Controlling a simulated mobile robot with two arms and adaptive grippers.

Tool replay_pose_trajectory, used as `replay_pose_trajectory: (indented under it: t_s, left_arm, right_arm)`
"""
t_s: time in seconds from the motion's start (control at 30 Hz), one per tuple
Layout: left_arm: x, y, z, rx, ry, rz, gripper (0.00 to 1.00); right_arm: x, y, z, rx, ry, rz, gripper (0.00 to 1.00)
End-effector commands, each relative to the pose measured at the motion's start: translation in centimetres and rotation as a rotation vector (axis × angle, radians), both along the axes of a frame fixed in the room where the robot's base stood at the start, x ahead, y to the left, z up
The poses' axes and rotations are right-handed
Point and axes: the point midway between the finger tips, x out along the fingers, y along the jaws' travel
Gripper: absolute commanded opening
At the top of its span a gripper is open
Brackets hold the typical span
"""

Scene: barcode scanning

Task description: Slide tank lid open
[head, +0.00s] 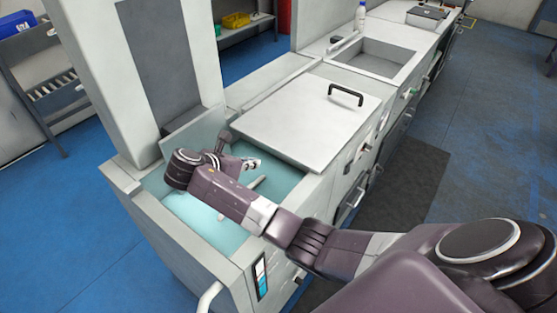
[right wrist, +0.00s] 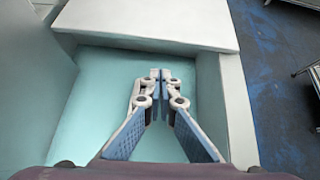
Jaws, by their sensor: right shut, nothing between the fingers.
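The tank lid (head: 300,121) is a flat white panel with a black bar handle (head: 346,95). It lies over the far part of the tank (head: 208,220), and the near part is uncovered, showing a pale teal interior. The lid's near edge also shows across the top of the right wrist view (right wrist: 150,22). My right gripper (head: 251,164) is over the uncovered opening, close to the lid's near edge. In the right wrist view its fingertips (right wrist: 160,74) are together and empty, with the lid edge just ahead. The handle is well away from it. My left gripper is not in view.
A tall white cabinet (head: 85,70) stands left of the tank. A sink (head: 375,57) with a white bottle (head: 361,15) nearby continues the counter beyond the lid. Blue floor (head: 70,230) is open at left, and a dark mat (head: 400,180) lies at right.

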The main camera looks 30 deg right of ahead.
Motion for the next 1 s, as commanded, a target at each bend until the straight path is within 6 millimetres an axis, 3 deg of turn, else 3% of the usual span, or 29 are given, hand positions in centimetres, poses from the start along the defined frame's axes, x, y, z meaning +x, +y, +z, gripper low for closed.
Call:
replay_pose_trajectory:
  t_s: [0.13, 0.37, 0.57, 0.9, 1.0]
  left_arm:
    - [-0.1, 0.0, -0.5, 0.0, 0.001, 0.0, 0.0]
    - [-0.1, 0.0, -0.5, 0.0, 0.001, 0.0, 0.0]
    - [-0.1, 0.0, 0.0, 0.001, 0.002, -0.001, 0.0]
    - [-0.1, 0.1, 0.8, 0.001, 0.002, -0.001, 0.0]
    - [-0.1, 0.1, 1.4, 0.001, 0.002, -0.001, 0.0]
  right_arm:
    - [-2.1, 1.8, 0.2, -0.06, -0.055, -0.033, 0.0]
    - [-3.2, 1.9, 0.8, -0.1, -0.087, -0.06, 0.0]
    - [-2.5, -0.5, -0.5, -0.103, -0.085, -0.061, 0.0]
    - [-0.4, -6.3, -4.1, -0.101, -0.084, -0.06, 0.0]
    - [0.2, -7.9, -3.8, -0.102, -0.088, -0.06, 0.0]
